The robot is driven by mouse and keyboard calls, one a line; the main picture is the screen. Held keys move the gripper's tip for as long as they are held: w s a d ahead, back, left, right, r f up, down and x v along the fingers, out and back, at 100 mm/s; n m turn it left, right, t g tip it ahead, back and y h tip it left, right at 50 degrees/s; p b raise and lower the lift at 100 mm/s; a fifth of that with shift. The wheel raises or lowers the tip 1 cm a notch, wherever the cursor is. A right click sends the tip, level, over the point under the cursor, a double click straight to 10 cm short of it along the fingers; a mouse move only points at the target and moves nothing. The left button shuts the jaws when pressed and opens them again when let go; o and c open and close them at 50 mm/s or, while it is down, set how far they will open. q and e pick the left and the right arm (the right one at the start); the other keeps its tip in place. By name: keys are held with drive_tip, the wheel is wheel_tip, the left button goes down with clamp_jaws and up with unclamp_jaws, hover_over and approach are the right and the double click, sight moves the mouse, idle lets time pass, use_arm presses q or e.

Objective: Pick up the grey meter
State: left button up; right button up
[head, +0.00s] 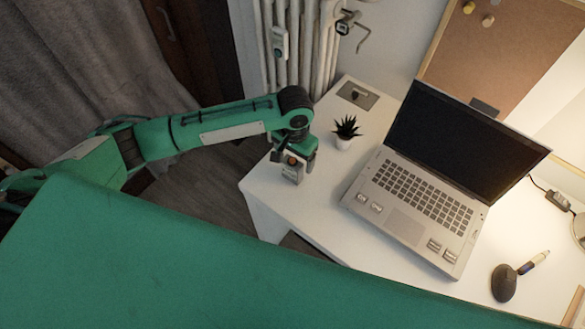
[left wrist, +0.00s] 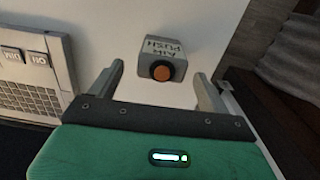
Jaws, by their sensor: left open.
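The grey meter, a small grey box with an orange round button and dark lettering, stands on the white desk near its left edge in the head view (head: 291,175). It also shows in the left wrist view (left wrist: 162,50), where its lettering is upside down. My left gripper (head: 292,161) is open at the meter, seen from above. In the left wrist view the two fingers of my left gripper (left wrist: 161,78) stand apart on either side of the meter, with gaps to both sides. The gripper partly hides the meter in the head view. My right gripper is not in view.
An open laptop (head: 417,205) takes up the desk's middle, right of the meter; its corner shows in the left wrist view (left wrist: 40,95). A small potted plant (head: 345,132) stands close behind the gripper. The desk (head: 330,215) has free room in front.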

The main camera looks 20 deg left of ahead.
use_arm(q)
drive_tip(key=shift+s+a+f+p, duration=0.15)
drive_tip(key=shift+f+p, duration=0.1)
drive_tip(key=shift+f, duration=1.1)
drive_tip(key=shift+s+f+p, duration=0.1)
drive_tip(key=shift+f+p, duration=0.1)
drive_tip(key=shift+f, duration=1.15)
drive_tip(key=c, duration=1.1)
drive_tip(key=shift+r, duration=0.15)
